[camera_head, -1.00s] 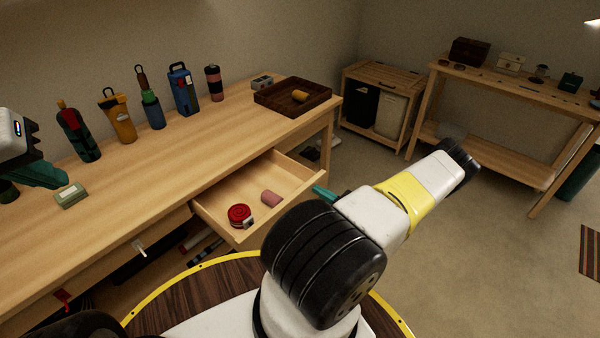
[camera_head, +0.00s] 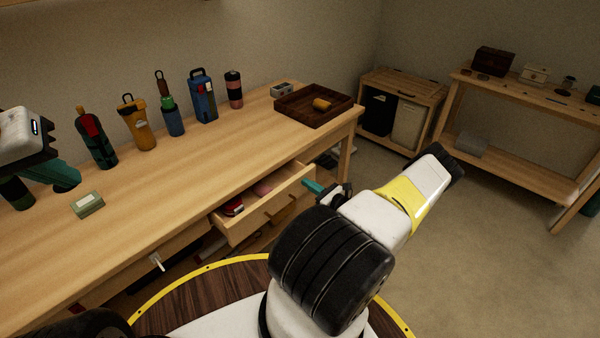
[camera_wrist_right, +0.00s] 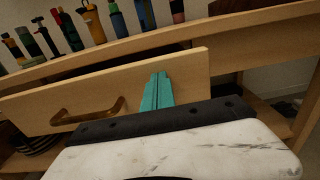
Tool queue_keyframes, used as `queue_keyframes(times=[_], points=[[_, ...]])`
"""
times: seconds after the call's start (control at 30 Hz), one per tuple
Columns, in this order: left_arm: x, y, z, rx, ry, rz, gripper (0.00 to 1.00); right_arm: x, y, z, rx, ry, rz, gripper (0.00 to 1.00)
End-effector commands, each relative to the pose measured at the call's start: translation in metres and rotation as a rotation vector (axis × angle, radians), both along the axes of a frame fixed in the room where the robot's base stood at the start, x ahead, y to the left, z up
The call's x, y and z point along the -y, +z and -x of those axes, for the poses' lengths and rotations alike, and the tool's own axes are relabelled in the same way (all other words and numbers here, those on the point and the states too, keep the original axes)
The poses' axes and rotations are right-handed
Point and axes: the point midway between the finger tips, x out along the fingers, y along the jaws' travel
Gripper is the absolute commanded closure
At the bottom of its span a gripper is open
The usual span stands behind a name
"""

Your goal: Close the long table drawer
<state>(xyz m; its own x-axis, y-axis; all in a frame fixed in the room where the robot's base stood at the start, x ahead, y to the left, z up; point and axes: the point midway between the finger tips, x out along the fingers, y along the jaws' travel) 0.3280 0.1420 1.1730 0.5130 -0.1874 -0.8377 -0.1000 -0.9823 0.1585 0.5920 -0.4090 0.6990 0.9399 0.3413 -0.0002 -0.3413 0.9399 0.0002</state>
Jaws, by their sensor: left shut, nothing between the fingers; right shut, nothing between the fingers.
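The long table (camera_head: 160,185) has a drawer (camera_head: 265,213) that is partly open, less than half of its inside showing. A red item (camera_head: 233,206) and a pink item (camera_head: 263,188) lie in it, partly hidden by the front panel. My right gripper (camera_head: 314,187) is shut and empty at the right end of the drawer front. In the right wrist view its teal fingers (camera_wrist_right: 157,92) are together against the wooden front (camera_wrist_right: 190,75), right of the handle (camera_wrist_right: 88,112). My left gripper (camera_head: 66,177) is shut and empty above the table's left part.
Several bottles, among them a blue one (camera_head: 203,97), stand along the back of the tabletop. A dark tray (camera_head: 312,106) with a yellow item sits at the far end. A green box (camera_head: 87,204) lies near the left gripper. A cabinet (camera_head: 402,85) and a side table stand beyond open floor.

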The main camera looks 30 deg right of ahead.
Motion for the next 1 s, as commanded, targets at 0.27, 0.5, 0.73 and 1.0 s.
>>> queue_keyframes(times=[0.27,0.5,0.73,1.0], points=[[0.0,0.0,0.0,0.0,0.0,0.0,1.0,-0.025,0.0,-0.066,0.002,0.002,0.0,1.0],[0.0,0.0,0.0,0.0,0.0,0.0,1.0,-0.038,0.0,-0.102,0.0,0.001,0.0,1.0],[0.0,0.0,0.0,0.0,0.0,0.0,1.0,-0.043,0.0,-0.117,0.001,0.0,0.0,1.0],[0.0,0.0,0.0,0.0,0.0,0.0,1.0,-0.044,0.001,-0.122,0.001,-0.002,0.001,1.0]])
